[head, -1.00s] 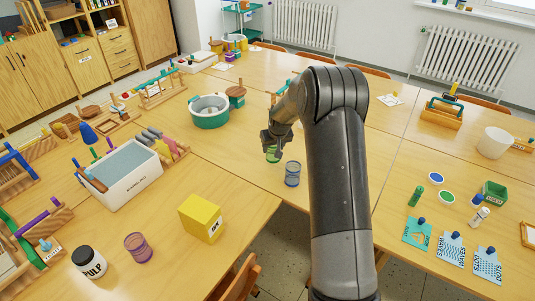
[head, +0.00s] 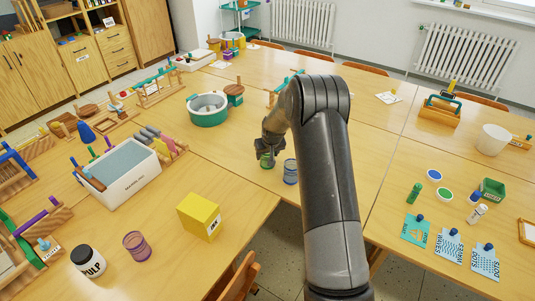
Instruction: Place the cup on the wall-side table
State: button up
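A green cup (head: 266,161) stands on the middle table, and my gripper (head: 267,151) is right at its top, coming down from above. The fingers are small and dark here, so I cannot tell whether they are open or shut on the cup. A blue cup (head: 290,172) stands just right of the green one. A purple cup (head: 137,245) stands on the near left table, apart from my gripper. The tables (head: 330,88) at the back run along the wall with the radiators.
A yellow box (head: 199,216), a pulp jar (head: 88,261) and a white tub (head: 125,175) stand on the left. A teal-and-white round pot (head: 208,109) is behind my gripper. A white bowl (head: 493,141) and a green box (head: 492,189) are on the right table.

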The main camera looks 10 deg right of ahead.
jog(key=shift+o, duration=1.4)
jog(key=s+a+r, duration=0.1)
jog(key=s+r, duration=1.1)
jog(key=r, duration=0.3)
jog(key=s+a+r, duration=0.1)
jog(key=s+r, duration=1)
jog(key=r, duration=0.3)
jog(key=s+a+r+m+t, duration=0.1)
jog(key=s+r, duration=0.1)
jog(key=s, duration=2.2)
jog(key=shift+a+r, duration=0.15)
jog(key=shift+r, duration=0.2)
